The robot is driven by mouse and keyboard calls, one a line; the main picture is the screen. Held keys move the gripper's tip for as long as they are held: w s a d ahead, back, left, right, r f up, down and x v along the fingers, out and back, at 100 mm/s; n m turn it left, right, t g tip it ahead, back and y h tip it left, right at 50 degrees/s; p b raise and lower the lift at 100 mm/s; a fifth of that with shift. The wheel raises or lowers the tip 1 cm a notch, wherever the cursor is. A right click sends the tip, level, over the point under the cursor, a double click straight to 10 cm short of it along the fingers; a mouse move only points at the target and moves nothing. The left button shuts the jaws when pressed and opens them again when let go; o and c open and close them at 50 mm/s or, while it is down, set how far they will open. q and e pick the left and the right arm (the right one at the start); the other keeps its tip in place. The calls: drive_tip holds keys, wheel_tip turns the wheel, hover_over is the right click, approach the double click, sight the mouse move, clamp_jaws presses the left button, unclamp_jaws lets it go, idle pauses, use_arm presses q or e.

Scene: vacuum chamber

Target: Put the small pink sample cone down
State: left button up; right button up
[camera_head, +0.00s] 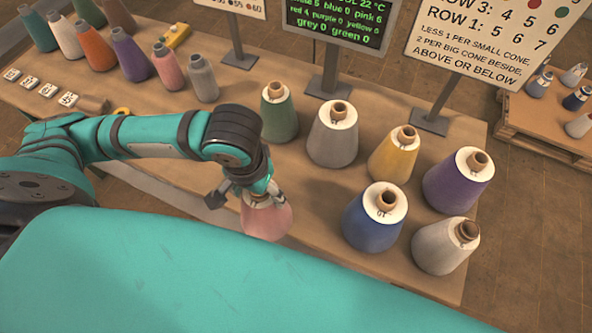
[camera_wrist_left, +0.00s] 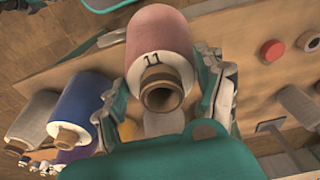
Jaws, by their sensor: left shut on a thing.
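A pink cone (camera_head: 266,219) with a pale top hangs or stands under my left gripper (camera_head: 245,193), near the front edge of the table. My left gripper is shut on it, with a finger on each side. In the left wrist view the pink cone (camera_wrist_left: 158,40) shows its brown core tube and a label reading 11. I cannot tell whether its base touches the table. Another pink cone (camera_head: 168,69) stands in the row at the far left. My right gripper is not in view.
Green (camera_head: 279,115), grey (camera_head: 333,138), yellow (camera_head: 392,158), purple (camera_head: 456,185), blue (camera_head: 373,220) and light grey (camera_head: 438,248) cones stand to the right on the table. Sign stands (camera_head: 323,85) are behind. Cards (camera_head: 47,90) lie at the left.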

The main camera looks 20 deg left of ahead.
use_arm(q)
drive_tip(key=shift+w+d+r+p, duration=0.1)
drive_tip(key=shift+w+d+p, duration=0.15)
drive_tip(key=shift+w, duration=0.3)
drive_tip(key=shift+w+d+p, duration=0.15)
drive_tip(key=shift+w+p, duration=0.15)
drive_tip(key=shift+w, duration=0.2)
drive_tip(key=w+d+f+p, duration=0.2)
drive_tip(key=w+d+f, duration=0.1)
drive_tip(key=w, duration=0.4)
drive_tip(key=shift+w+f, duration=0.3)
drive_tip(key=shift+f, duration=0.45)
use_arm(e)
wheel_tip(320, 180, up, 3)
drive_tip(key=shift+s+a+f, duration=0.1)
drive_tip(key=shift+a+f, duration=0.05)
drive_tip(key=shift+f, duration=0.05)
use_arm(q)
drive_tip(key=o, duration=1.4)
drive_tip(key=shift+f, duration=0.1)
drive_tip(key=shift+c, duration=0.2)
drive_tip(key=o, duration=0.3)
drive_tip(key=shift+w, duration=0.2)
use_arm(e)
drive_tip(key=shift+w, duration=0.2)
use_arm(q)
drive_tip(key=shift+s, duration=0.1)
